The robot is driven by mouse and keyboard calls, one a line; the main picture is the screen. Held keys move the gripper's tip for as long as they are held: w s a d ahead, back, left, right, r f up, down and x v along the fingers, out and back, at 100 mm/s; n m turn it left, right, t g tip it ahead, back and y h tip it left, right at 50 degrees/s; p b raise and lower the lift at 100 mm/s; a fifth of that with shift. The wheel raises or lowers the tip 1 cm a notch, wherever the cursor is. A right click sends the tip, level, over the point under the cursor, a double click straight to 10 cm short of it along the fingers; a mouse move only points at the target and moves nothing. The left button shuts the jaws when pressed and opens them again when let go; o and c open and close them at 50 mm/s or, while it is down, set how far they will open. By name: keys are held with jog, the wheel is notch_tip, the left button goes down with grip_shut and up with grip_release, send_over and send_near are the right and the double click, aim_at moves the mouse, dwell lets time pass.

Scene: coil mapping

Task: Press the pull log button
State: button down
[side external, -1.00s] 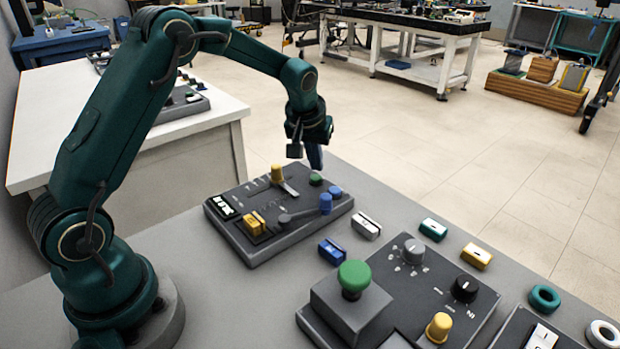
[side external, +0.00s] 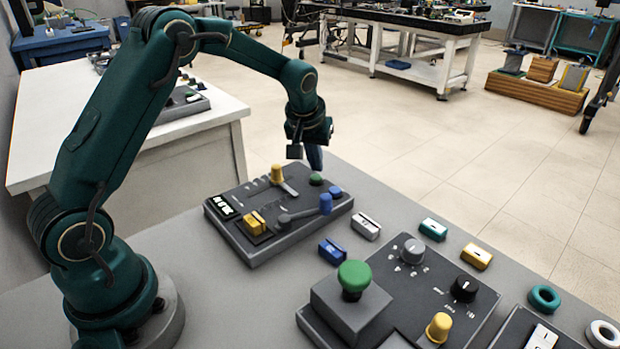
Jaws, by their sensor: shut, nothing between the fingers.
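A dark grey control panel (side external: 262,238) lies on the grey table near the back edge. I cannot read any label that marks the pull log button. My gripper (side external: 315,163) is shut and empty, pointing down just over the small green button. Whether the tip touches it cannot be told.
A second panel with a large green mushroom button (side external: 354,279), a grey knob (side external: 412,250), a black knob (side external: 464,288) and a yellow button (side external: 439,327) stands in front. Small blocks (side external: 366,226) and rings (side external: 544,298) lie on the table (side external: 200,290).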

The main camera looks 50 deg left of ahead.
aim_at(315, 178)
jog(key=shift+f, duration=0.8)
dwell(0.4)
jog(key=shift+r, duration=3.2)
